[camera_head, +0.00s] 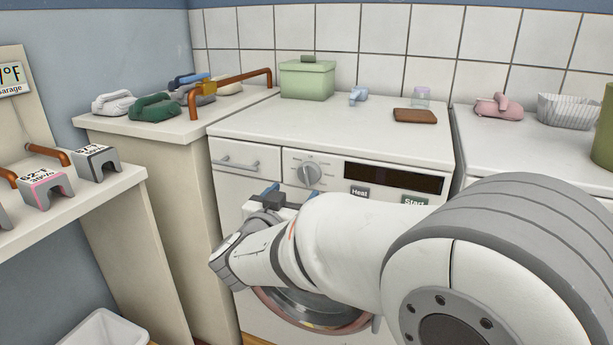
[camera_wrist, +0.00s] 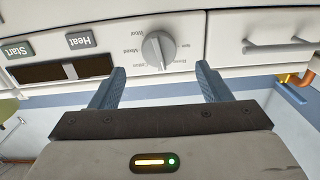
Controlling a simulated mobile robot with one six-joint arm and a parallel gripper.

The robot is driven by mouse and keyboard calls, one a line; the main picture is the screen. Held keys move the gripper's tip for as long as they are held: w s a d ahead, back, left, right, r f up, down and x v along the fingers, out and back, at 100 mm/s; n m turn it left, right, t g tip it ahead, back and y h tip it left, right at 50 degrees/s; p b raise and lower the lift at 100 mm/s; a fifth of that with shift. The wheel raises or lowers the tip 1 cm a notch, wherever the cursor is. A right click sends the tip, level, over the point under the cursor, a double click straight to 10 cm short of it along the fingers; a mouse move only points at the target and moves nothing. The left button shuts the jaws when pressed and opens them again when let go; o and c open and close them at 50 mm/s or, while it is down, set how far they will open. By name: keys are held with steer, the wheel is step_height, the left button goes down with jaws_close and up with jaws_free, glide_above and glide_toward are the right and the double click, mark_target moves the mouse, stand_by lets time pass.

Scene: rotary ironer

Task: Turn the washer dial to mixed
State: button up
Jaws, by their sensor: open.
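The washer dial (camera_head: 308,173) is a grey round knob with a raised grip on the washer's white front panel, between the drawer and the dark display. In the wrist view, which is upside down, the dial (camera_wrist: 158,50) has small labels around it, including Wool and Mixed. I cannot tell for certain which label its pointer marks. My gripper (camera_wrist: 160,69) is open, with its blue fingers spread to either side of the dial in that view and nothing between them. In the head view my gripper (camera_head: 271,189) is just below and left of the dial, partly hidden by my wrist.
The washer (camera_head: 350,130) has a detergent drawer (camera_head: 245,163) left of the dial and Heat (camera_head: 359,191) and Start (camera_head: 414,202) buttons to its right. A green box (camera_head: 307,80) and brown soap-like block (camera_head: 415,116) sit on top. Side counters stand left and right.

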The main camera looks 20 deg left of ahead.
mark_target(305, 179)
steer(key=w, duration=0.2)
steer(key=w+b, duration=0.1)
steer(key=w, duration=0.2)
steer(key=w+b, duration=0.1)
steer(key=w, duration=0.1)
steer(key=shift+w+d, duration=0.2)
steer(key=shift+d, duration=0.1)
steer(key=shift+c, duration=0.5)
steer(key=c, duration=0.9)
